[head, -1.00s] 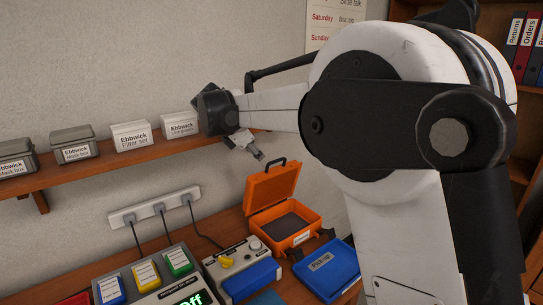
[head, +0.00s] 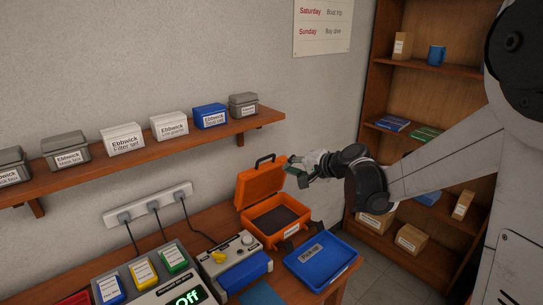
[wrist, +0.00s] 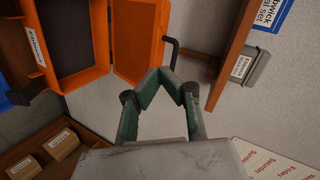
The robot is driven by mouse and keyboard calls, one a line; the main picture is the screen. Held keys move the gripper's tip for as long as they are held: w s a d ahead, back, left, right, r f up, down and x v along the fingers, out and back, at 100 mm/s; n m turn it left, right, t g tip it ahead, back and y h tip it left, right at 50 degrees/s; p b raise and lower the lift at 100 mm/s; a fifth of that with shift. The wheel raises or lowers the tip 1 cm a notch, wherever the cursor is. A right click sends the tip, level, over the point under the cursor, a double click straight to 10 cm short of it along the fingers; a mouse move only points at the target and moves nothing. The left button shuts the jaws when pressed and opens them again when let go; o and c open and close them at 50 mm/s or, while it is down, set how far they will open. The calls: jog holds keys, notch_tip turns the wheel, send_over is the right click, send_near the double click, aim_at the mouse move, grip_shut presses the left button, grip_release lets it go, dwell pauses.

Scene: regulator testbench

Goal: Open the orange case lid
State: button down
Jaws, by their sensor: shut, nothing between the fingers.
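The orange case (head: 274,221) stands on the bench with its lid (head: 258,184) up and leaning back towards the wall. A dark lining shows inside, and a dark handle sits on the lid's top edge. The open case also fills the upper left of the wrist view (wrist: 105,62), its lid at the right of the base. My gripper (head: 293,164) is at the right of the raised lid, near its upper edge. In the wrist view its fingertips (wrist: 169,75) are brought together and empty, close to the lid's edge and the handle. I cannot tell whether they touch the lid.
A blue tray (head: 321,262) lies in front of the case on the bench. A grey device with a blue front (head: 238,259) stands left of it. A wall shelf (head: 165,149) with several boxes is behind. A bookcase (head: 420,165) stands at the right.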

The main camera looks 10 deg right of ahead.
aim_at(267, 158)
jog(key=w+a+m, duration=0.1)
jog(key=w, duration=0.2)
jog(key=w+a+f+m+t+p, duration=0.1)
jog(key=w+a, duration=0.1)
jog(key=w, duration=0.1)
jog(key=w+a+f+m+p, duration=0.1)
jog(key=w, duration=0.3)
jog(key=shift+a+f+m+t, duration=0.1)
jog(key=shift+a+m+t, duration=0.05)
jog(key=shift+m+t, duration=0.25)
dwell(0.3)
